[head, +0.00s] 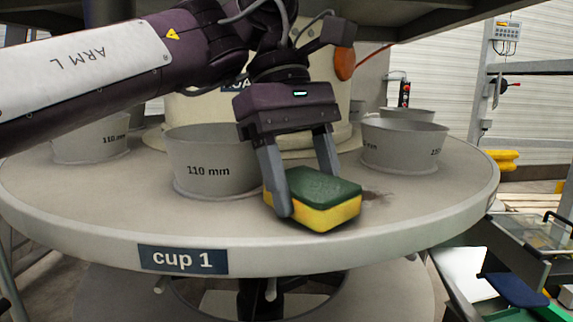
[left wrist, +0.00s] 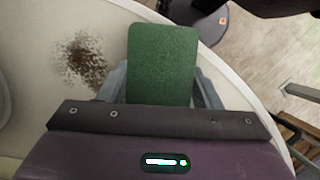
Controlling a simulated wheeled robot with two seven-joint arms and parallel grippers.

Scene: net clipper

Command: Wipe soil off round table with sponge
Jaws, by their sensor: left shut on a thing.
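The sponge (head: 312,198) is yellow with a green top and sits at the round table's surface, between the fingers of my left gripper (head: 306,188). The left gripper is shut on it and points down. The round table (head: 110,210) is light grey with a "cup 1" label on its rim. Dark soil (head: 377,197) lies on the table just right of the sponge, partly hidden by it. In the left wrist view the soil (left wrist: 86,60) is a brown speckled patch left of the sponge (left wrist: 162,65), apart from it. My right gripper is not in view.
A grey cup marked 110 mm (head: 208,165) stands left of the gripper. Another grey cup (head: 403,145) stands to the right, behind the soil. More cups stand farther round the table. The front of the table top is clear up to its rim.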

